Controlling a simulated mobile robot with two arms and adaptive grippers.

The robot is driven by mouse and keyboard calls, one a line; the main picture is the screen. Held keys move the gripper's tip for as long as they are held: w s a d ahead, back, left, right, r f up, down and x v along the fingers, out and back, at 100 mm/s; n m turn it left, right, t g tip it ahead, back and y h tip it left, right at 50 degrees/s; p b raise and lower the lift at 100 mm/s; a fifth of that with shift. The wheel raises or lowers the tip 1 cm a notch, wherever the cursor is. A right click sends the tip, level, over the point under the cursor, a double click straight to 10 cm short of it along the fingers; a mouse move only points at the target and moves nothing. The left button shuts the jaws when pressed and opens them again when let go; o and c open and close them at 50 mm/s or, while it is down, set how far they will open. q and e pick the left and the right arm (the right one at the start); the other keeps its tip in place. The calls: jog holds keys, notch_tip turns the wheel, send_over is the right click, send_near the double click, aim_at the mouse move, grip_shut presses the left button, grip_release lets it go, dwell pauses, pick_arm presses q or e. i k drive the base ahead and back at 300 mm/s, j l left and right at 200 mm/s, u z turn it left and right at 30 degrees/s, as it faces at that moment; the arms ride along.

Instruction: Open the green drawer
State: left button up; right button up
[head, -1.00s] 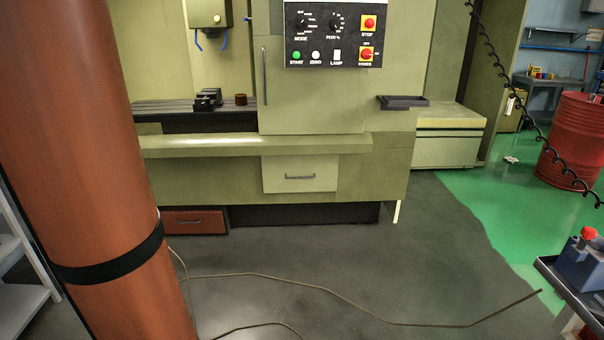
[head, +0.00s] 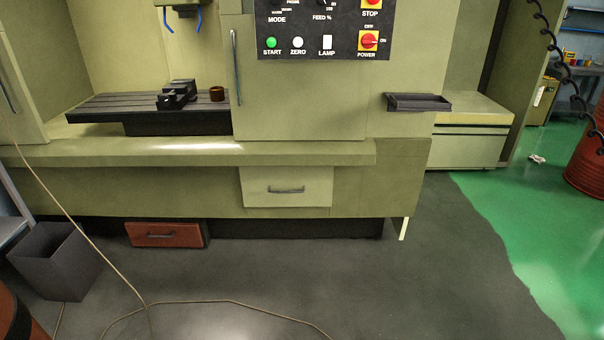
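Neither of my grippers shows in the head view.
A control panel (head: 318,27) is above. A small dark tray (head: 418,102) juts out at right. A dark bin (head: 58,262) stands at lower left. A cable (head: 215,302) lies across the floor. The grey floor (head: 400,280) before the machine is otherwise clear.

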aim_at(296, 186)
jog(key=i+j, duration=0.1)
jog(key=i, duration=0.7)
jog(key=i+j, duration=0.15)
jog(key=i, duration=0.65)
